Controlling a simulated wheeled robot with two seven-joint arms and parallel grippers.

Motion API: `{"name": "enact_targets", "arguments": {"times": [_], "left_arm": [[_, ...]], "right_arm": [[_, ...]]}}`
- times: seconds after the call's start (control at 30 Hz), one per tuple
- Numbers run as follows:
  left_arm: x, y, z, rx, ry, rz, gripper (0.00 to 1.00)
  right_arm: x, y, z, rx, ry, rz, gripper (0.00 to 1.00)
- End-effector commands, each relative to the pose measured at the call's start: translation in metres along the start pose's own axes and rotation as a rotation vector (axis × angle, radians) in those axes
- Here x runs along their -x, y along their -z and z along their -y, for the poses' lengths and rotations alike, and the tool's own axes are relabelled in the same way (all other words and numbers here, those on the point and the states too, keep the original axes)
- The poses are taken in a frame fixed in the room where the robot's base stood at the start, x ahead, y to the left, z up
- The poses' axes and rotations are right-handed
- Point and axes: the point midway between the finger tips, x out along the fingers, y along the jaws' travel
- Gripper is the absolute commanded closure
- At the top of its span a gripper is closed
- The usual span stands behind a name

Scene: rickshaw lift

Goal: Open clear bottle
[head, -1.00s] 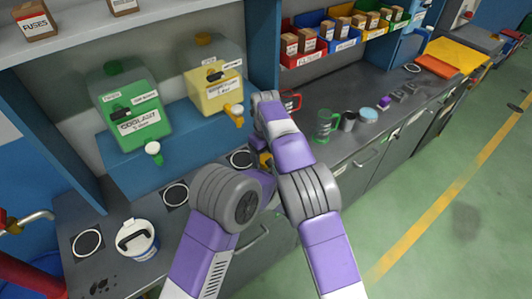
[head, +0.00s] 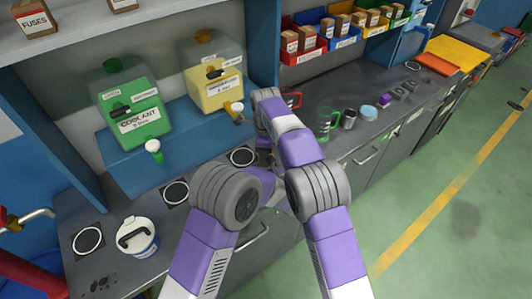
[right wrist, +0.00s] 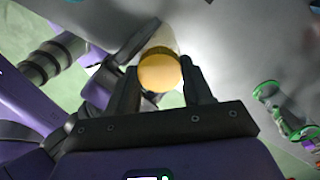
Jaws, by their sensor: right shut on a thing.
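In the right wrist view my right gripper (right wrist: 160,80) has its fingers on either side of a round yellow-orange cap (right wrist: 159,70). The pale, see-through body of the clear bottle (right wrist: 163,38) shows just beyond the cap. Part of my left arm and hand (right wrist: 95,58) comes in from the left there, close to the bottle. Its fingertips are not clear, so I cannot tell whether they touch the bottle.
A green coolant jug (head: 140,115) and a yellow jug (head: 213,80) stand on a blue riser (head: 128,175). A white bucket (head: 138,238) is at the bench's near left.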

Motion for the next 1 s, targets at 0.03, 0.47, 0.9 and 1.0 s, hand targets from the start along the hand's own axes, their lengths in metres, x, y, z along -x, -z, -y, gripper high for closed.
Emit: {"name": "enact_targets", "arguments": {"times": [0.03,0.47,0.9,1.0], "left_arm": [[-0.0002,-0.0003,0.0001,0.0,0.0,0.0,1.0],[-0.0003,-0.0003,0.0,0.0,0.0,0.0,1.0],[-0.0004,-0.0003,-0.0002,0.0,0.0,0.001,1.0],[-0.0004,-0.0003,-0.0002,0.0,0.0,0.001,1.0]], "right_arm": [[0.0001,0.0003,-0.0002,0.096,-0.002,0.002,0.86],[0.0006,0.0003,-0.0005,0.998,-0.004,0.004,0.86],[0.0012,0.0004,-0.0005,1.918,-0.004,0.004,0.86],[0.0012,0.0007,-0.0003,2.126,-0.004,0.005,0.86]]}}
